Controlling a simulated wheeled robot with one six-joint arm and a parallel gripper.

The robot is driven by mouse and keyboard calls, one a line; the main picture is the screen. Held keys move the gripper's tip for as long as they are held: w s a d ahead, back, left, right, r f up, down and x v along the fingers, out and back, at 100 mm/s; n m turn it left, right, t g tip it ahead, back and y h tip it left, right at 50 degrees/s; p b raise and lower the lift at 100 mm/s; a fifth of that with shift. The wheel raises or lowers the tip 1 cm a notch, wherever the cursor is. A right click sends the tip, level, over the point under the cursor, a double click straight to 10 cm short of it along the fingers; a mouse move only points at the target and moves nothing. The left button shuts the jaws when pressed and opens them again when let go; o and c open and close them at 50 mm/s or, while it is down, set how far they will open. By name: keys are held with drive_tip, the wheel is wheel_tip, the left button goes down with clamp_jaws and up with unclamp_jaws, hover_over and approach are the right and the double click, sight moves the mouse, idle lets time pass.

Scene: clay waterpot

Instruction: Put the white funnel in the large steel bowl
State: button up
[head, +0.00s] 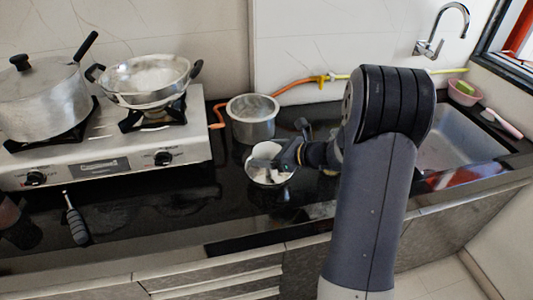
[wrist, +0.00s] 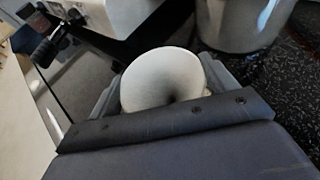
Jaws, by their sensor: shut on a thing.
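The white funnel (wrist: 165,75) is between my gripper's fingers, its round open mouth showing in the wrist view. A wide, shallow steel bowl (head: 148,78) with two dark handles sits on the right burner, up and left of my gripper. It looks like the large steel bowl, and the funnel is outside it.
A steel pot (head: 252,118) stands just behind the funnel and also shows in the wrist view (wrist: 238,28). A lidded pot (head: 42,98) is on the left burner of the stove (head: 100,165). An orange hose (head: 295,84) runs behind. A dark-handled tool (head: 76,222) lies front left; the sink is right.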

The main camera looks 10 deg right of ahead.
drive_tip(key=shift+f, duration=0.2)
drive_tip(key=o, duration=0.9)
drive_tip(key=shift+s+d+r, duration=0.1)
drive_tip(key=shift+d+r, duration=0.05)
drive_tip(key=shift+r, duration=0.25)
drive_tip(key=v, duration=1.1)
drive_tip(key=shift+s+d, duration=0.2)
drive_tip(key=shift+s, duration=0.1)
